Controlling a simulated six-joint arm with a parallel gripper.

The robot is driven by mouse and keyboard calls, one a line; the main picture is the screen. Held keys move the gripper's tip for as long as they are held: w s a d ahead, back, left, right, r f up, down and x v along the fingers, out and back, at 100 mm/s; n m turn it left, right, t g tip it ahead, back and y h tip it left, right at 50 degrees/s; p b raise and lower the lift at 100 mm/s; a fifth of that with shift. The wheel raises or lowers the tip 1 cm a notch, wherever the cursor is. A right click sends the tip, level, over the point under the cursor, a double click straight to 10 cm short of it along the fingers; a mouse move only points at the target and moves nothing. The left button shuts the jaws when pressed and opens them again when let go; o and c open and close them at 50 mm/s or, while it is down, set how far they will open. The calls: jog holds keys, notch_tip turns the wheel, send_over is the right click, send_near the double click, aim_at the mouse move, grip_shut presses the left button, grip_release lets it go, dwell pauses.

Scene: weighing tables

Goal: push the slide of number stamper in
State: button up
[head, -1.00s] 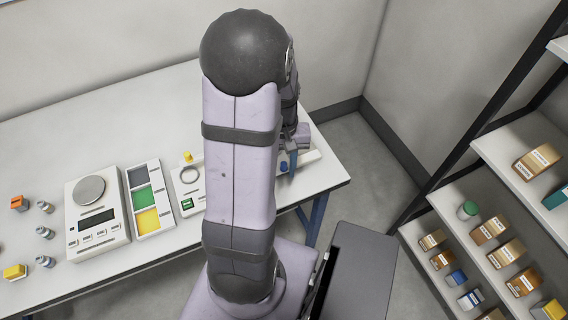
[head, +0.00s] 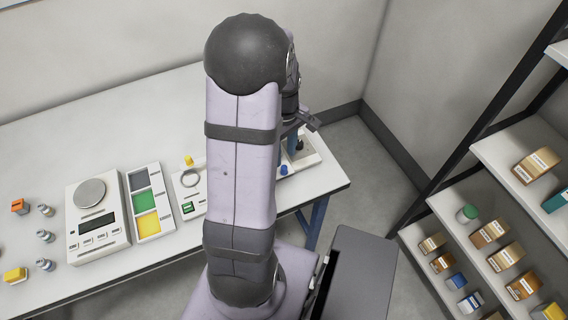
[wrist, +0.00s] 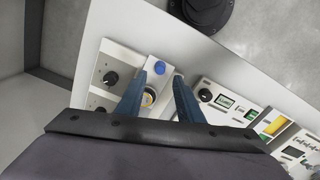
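My gripper (wrist: 158,75) shows in the wrist view with its two blue fingers apart and nothing held between the tips. A round, yellowish part (wrist: 149,97) shows between the fingers. I cannot tell for sure which part is the number stamper or its slide.
Left of my arm, a device with a ring and green display (head: 188,207), a colored tray (head: 140,178) and a scale (head: 112,240) stand on the table (head: 150,105). Small bottles and boxes lie farther left. A shelf (head: 475,215) with boxes stands at the right.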

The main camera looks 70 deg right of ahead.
aim_at(284, 166)
jog(key=shift+f+p, duration=0.6)
jog(key=shift+f, duration=2.55)
grip_shut()
